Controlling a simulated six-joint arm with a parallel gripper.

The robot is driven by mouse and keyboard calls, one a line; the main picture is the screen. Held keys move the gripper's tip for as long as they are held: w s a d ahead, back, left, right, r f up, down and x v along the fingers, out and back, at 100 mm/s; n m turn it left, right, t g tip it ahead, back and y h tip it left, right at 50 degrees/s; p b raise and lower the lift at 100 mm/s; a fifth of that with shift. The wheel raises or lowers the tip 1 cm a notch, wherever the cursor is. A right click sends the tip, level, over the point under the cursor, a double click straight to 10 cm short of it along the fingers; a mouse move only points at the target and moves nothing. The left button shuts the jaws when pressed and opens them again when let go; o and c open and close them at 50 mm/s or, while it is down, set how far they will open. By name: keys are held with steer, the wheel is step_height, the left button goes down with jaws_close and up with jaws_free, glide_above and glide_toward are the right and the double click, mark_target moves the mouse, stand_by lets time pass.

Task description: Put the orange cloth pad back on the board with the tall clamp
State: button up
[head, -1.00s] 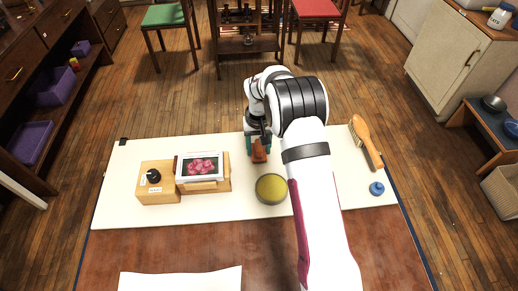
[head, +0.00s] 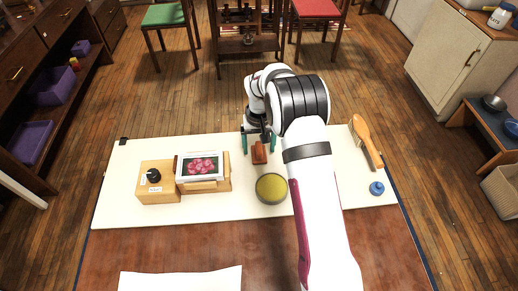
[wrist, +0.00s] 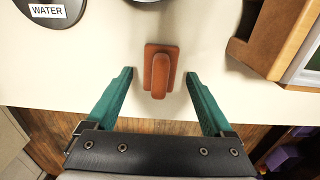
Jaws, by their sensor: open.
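An orange-brown pad (head: 259,153) with a raised grip ridge lies flat on the white board (head: 230,207), near its far edge; I take it for the orange cloth pad. It also shows in the wrist view (wrist: 161,70). My gripper (head: 259,143) is open and empty. In the wrist view, my green fingertips (wrist: 160,76) are spread either side of the pad, with a gap on both sides. I cannot make out a tall clamp; a small dark piece (head: 123,141) sits at the board's far left corner.
A wooden box with a black knob (head: 154,175) and a wooden stand with a flower picture (head: 200,168) stand left. A round yellow-topped tin (head: 271,188) is nearer. A wooden brush (head: 365,140) and a blue knobbed piece (head: 377,188) lie right. A disc labelled WATER (wrist: 48,10) shows in the wrist view.

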mark_target(259, 148)
steer(key=s+d+r+m, duration=0.1)
steer(key=s+r, duration=0.2)
steer(key=r, duration=0.5)
steer(key=s+r, duration=0.3)
steer(key=r, duration=0.5)
steer(key=s+d+r+m+y, duration=0.1)
steer(key=s+r, duration=0.2)
steer(key=s, duration=0.4)
steer(key=s+r+m, duration=0.1)
steer(key=s+r, duration=0.1)
steer(key=s, duration=0.5)
steer(key=s+f+m, duration=0.2)
steer(key=s, duration=1.4)
steer(key=shift+a+f+m+y, duration=0.2)
steer(key=shift+f+m+y, duration=0.1)
steer(key=shift+y, duration=0.1)
